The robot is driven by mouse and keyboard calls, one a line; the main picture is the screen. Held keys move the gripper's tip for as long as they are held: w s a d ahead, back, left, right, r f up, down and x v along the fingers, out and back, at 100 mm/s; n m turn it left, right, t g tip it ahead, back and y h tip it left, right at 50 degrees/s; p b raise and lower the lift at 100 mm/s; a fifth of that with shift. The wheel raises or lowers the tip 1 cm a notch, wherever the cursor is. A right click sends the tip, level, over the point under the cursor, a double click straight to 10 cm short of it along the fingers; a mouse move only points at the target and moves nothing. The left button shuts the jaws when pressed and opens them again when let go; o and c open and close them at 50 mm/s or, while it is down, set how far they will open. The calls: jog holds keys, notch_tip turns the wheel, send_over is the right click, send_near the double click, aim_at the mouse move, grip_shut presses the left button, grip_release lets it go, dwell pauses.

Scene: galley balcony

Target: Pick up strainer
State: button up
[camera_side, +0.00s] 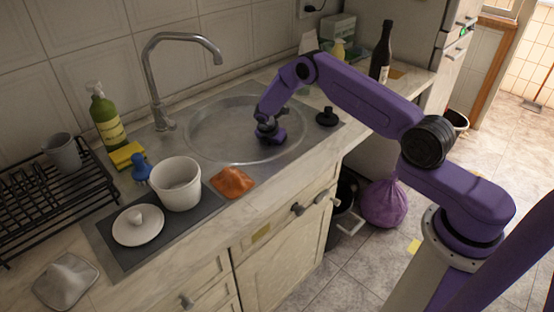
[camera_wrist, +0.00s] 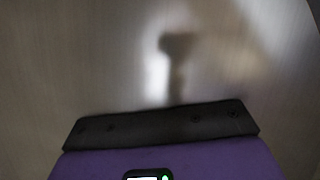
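A small black round piece with a raised knob (camera_side: 327,117) lies on the steel rim at the right of the sink; it may be the strainer, but I cannot tell for sure. My gripper (camera_side: 268,138) is low inside the round sink basin (camera_side: 215,120), to the left of the black piece and apart from it. Its fingertips are not clear in the side view. The wrist view shows bare metal with a dark shadow, and the dark edge of my gripper (camera_wrist: 160,125); no strainer and no fingers show there.
The faucet (camera_side: 160,90) arches over the basin's left side. A white pot (camera_side: 176,184), an orange cloth (camera_side: 232,182) and a blue brush (camera_side: 140,168) stand left and in front. A dark bottle (camera_side: 381,55) stands behind on the right. A dish rack (camera_side: 60,190) is far left.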

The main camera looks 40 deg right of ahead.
jog(key=shift+x, duration=1.75)
grip_shut()
jog(key=shift+r, duration=0.15)
notch_tip(320, 180, up, 10)
jog(key=shift+f, duration=0.1)
